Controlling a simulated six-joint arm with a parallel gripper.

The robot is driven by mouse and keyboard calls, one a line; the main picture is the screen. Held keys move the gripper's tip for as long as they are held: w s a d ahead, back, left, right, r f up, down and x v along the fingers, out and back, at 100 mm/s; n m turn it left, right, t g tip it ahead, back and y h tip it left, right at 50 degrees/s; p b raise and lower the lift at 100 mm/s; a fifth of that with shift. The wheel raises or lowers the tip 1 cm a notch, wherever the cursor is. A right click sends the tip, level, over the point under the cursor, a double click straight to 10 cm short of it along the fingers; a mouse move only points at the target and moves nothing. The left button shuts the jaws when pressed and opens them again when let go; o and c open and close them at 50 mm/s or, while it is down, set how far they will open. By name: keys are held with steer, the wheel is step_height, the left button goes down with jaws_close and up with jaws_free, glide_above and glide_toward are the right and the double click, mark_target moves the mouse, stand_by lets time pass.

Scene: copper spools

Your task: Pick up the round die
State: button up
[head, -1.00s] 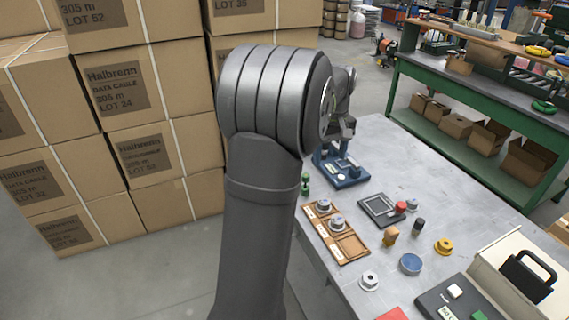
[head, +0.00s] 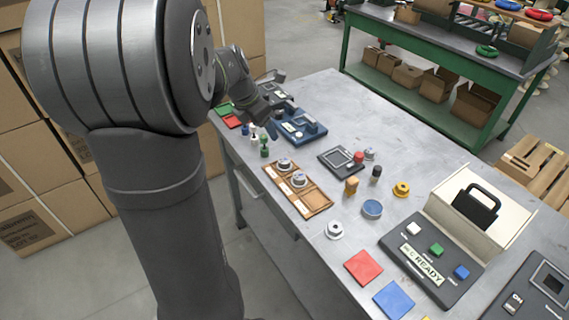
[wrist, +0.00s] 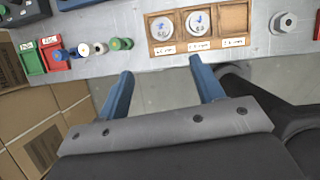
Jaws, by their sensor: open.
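My gripper (wrist: 161,67) is open and empty, its two blue fingers hanging over the floor beside the table edge in the wrist view. It is also partly visible in the head view (head: 262,125), at the table's far left. A wooden tray (head: 316,202) has three compartments; two hold round grey metal dies (head: 283,165) (head: 299,179) and one is empty. In the wrist view the dies (wrist: 161,28) (wrist: 198,22) have blue marks on top, with labels in front. A loose flanged grey piece (head: 334,230) stands near the tray. I cannot tell which piece is the round die.
A blue-based fixture (head: 300,128) stands behind the tray. A black panel (head: 430,262), red pad (head: 363,267) and blue pad (head: 394,300) lie at the front right.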

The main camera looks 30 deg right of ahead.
glide_toward(285, 159)
steer(key=f, duration=0.3)
steer(key=shift+w+d+f+n, duration=0.1)
steer(key=shift+d+n, duration=0.15)
steer(key=shift+n, duration=0.05)
steer(key=shift+d+x, duration=0.2)
steer(key=shift+x, duration=2.6)
steer(key=shift+c, duration=0.4)
steer(key=c, duration=1.1)
steer(key=shift+c, duration=0.4)
